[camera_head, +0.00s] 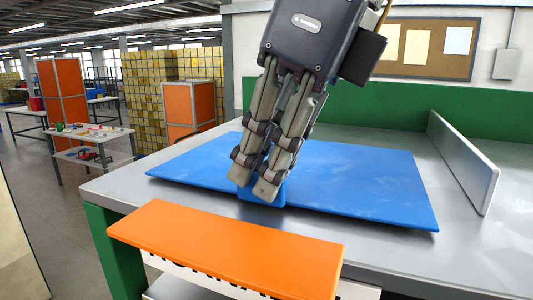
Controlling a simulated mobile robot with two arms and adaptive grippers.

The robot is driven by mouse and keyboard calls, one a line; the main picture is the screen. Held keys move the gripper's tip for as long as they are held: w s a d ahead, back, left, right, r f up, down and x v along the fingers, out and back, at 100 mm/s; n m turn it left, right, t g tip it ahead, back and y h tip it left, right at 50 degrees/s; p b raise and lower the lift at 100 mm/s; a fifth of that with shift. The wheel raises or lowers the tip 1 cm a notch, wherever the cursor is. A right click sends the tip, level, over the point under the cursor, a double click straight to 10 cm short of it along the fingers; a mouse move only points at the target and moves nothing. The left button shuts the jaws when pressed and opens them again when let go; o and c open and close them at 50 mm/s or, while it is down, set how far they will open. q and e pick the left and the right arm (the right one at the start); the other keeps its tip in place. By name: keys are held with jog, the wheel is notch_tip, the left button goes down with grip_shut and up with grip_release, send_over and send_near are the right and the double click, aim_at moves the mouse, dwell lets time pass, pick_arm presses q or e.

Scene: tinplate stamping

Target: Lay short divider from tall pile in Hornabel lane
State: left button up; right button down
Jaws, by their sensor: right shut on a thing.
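My right gripper (255,190) points down at the near edge of a flat blue sheet (360,185) on the grey table. It is shut on a small blue block-like part (275,193) at that edge; the fingers hide much of it. I cannot tell whether this part belongs to the sheet or is separate. An upright grey metal partition (465,160) stands on the table to the right of the sheet. A white sign (350,290) with dark letters is mostly hidden under an orange panel, so I cannot read a lane name. My left gripper is not in view.
The orange panel (225,250) juts out along the table's front. A green back wall (480,118) closes the table's rear. Bare grey table (450,255) shows at right. An orange cabinet (190,110) and a side table (90,140) stand farther off at left.

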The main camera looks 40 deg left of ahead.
jog(key=shift+f, duration=0.1)
jog(key=shift+s, duration=0.15)
jog(key=shift+f, duration=0.15)
jog(key=c, duration=1.7)
grip_release()
jog(key=v, duration=1.2)
